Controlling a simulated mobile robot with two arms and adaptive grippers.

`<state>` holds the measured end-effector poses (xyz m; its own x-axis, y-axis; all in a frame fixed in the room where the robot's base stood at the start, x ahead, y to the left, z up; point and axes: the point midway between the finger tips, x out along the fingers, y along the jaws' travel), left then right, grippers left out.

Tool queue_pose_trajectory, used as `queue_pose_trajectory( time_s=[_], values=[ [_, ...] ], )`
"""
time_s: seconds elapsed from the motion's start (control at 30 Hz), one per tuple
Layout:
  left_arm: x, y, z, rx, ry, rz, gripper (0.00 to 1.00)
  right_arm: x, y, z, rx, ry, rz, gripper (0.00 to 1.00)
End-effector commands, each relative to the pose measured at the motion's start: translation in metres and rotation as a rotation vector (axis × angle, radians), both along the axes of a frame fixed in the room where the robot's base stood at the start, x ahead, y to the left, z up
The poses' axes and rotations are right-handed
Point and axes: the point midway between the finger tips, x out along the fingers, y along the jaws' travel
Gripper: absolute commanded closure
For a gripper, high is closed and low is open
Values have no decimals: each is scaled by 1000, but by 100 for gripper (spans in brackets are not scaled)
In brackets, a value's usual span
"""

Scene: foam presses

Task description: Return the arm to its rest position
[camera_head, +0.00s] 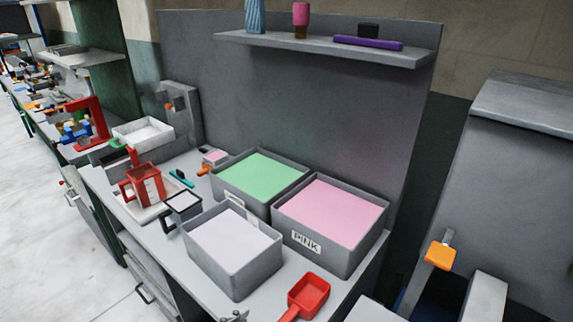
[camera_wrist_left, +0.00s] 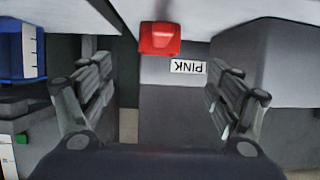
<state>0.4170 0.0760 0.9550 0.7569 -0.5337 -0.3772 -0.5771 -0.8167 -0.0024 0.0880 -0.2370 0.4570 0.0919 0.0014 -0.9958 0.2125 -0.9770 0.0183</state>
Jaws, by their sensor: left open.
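My left gripper (camera_wrist_left: 160,78) is open in the left wrist view, with its two fingers wide apart and nothing between them. A small grey piece at the bottom edge of the head view looks like its tip (camera_head: 234,316). The red scoop (camera_head: 309,292) lies at the bench's front, before the pink bin (camera_head: 343,257). In the left wrist view the red scoop (camera_wrist_left: 160,38) shows beyond the fingers, apart from them, with the PINK label (camera_wrist_left: 188,67) upside down beside it. My right gripper is in neither view.
A green-filled bin (camera_head: 216,186) and a pale-filled bin (camera_head: 238,279) stand beside the pink bin. A shelf (camera_head: 325,47) hangs above. An orange-topped lever (camera_head: 440,255) stands at right.

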Motion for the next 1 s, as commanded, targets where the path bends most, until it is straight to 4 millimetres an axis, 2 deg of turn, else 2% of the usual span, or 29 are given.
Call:
queue_pose_trajectory(
  time_s=[0.17, 0.27, 0.5, 0.8, 0.83, 1.0],
  values=[
    [-6, 12, -11, 53, 82, 55, 17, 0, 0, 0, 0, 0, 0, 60],
    [-17, 30, -26, 120, 191, 121, 17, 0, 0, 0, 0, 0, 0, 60],
    [-69, 85, -58, 264, 492, 291, 17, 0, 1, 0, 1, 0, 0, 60],
    [-143, 129, -73, 359, 802, 438, 17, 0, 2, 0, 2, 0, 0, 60],
    [-145, 131, -79, 364, 820, 442, 17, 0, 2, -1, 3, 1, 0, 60],
    [-133, 128, -128, 373, 830, 432, 17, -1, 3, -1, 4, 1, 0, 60]
  ],
)
